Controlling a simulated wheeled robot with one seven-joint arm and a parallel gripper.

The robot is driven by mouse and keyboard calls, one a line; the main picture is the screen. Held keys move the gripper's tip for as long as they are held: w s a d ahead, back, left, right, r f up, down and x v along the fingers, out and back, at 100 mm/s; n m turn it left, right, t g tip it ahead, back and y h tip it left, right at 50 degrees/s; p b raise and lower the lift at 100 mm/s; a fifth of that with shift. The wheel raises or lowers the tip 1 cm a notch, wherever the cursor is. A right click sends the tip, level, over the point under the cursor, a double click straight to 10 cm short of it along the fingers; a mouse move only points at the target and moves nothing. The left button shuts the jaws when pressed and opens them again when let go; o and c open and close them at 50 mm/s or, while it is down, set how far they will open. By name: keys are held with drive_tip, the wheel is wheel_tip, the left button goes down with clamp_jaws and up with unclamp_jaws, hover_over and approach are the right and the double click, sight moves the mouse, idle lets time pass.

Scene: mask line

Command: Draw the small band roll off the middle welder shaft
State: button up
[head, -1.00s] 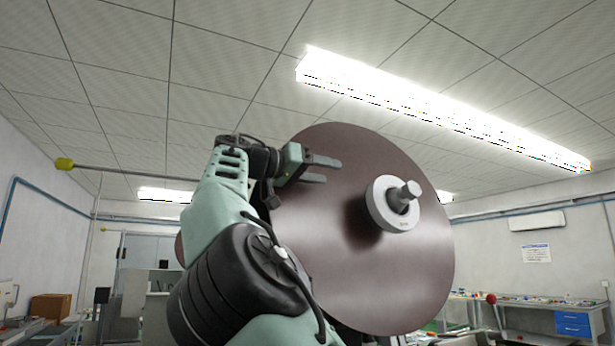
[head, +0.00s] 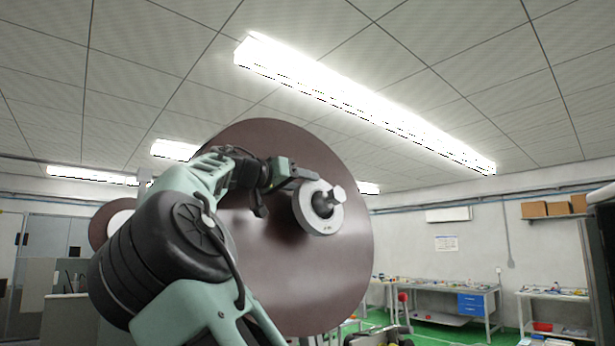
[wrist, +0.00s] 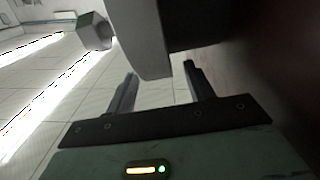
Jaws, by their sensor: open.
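The small band roll (head: 307,214) is a pale grey-white ring on a light metal shaft (head: 337,192), in front of a large dark brown disc (head: 300,280). My gripper (head: 306,174) is at the roll's upper left edge in the head view, open and empty. In the wrist view the open fingers (wrist: 160,82) point toward the roll's pale rim (wrist: 145,35), whose near edge appears between the fingertips. Whether they touch it I cannot tell. The shaft's end (wrist: 94,31) shows to the left there. The brown disc is a dark, blurred surface at right.
Another brown disc with a pale centre (head: 120,222) is partly hidden behind my arm at left. Workbenches (head: 440,292) with small items and a blue drawer unit (head: 471,304) stand against the back wall. Open air lies right of the shaft.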

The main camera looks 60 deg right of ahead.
drive_tip(key=shift+p+x, duration=0.35)
drive_tip(key=shift+x, duration=0.9)
drive_tip(key=c, duration=1.1)
drive_tip(key=shift+w+r, duration=0.1)
drive_tip(key=s+a+r+b, duration=0.1)
drive_tip(key=s+a+b, duration=0.1)
drive_tip(key=s+b, duration=0.2)
drive_tip(key=s+a+r+b, duration=0.1)
drive_tip(key=s+b, duration=0.3)
drive_tip(key=s, duration=0.4)
drive_tip(key=shift+a+r+b, duration=0.4)
drive_tip(key=shift+r, duration=0.1)
idle(0.5)
idle(0.3)
